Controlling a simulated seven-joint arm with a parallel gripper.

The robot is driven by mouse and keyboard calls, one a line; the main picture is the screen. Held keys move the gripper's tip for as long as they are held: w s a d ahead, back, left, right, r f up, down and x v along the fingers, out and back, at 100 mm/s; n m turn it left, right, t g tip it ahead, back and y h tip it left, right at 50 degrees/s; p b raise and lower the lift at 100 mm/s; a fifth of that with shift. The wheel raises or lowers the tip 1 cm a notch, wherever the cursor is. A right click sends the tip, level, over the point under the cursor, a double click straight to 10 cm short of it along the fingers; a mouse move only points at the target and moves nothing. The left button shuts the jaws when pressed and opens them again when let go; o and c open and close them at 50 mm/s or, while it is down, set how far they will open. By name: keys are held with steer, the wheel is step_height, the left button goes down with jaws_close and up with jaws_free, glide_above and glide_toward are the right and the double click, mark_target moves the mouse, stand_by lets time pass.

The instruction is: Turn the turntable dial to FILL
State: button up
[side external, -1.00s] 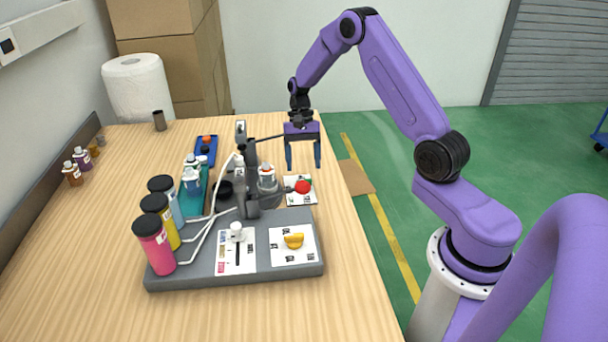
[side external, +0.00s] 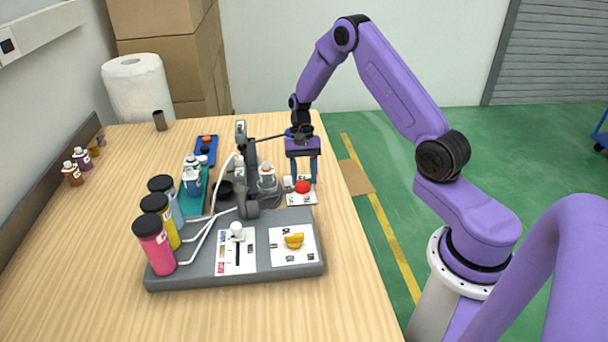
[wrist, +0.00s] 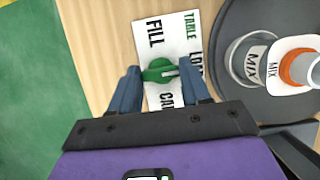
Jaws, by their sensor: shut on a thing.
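The turntable dial is a green knob (wrist: 159,70) on a white card (wrist: 181,44) marked TABLE, FILL, LOAD and a partly covered word starting CA. A pale line on the knob runs toward the LOAD side in the wrist view. FILL is printed at the knob's upper left there. My gripper (wrist: 160,75) points down with one finger on each side of the knob, shut on it.
The dark round turntable (wrist: 231,20) carries a bottle labelled MIX (wrist: 253,64), close to my right finger in the wrist view. The grey machine base (side external: 190,275) with a yellow dial (side external: 293,240) and colored bottles stands nearer the side camera. The table's edge is close by.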

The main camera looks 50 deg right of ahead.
steer(key=shift+n, duration=0.3)
steer(key=n+h, duration=0.1)
steer(key=n, duration=0.2)
steer(key=shift+w+a+n+g, duration=0.1)
steer(key=shift+n+g, duration=0.2)
steer(key=shift+g, duration=0.1)
steer(key=n+h, duration=0.2)
steer(key=n, duration=0.2)
steer(key=shift+a+n, duration=0.1)
steer(key=shift+n, duration=0.2)
steer(key=n+h, duration=0.1)
steer(key=n, duration=0.3)
steer(key=shift+a+n+h, duration=0.15)
steer(key=shift+n+h, duration=0.15)
steer(key=shift+h, duration=0.1)
steer(key=shift+n+t+h, duration=0.4)
steer(key=shift+n+h, duration=0.4)
steer(key=shift+n, duration=1.4)
steer(key=shift+a, duration=0.1)
steer(key=o, duration=1.1)
steer(key=shift+c, duration=0.2)
steer(key=shift+r, duration=0.1)
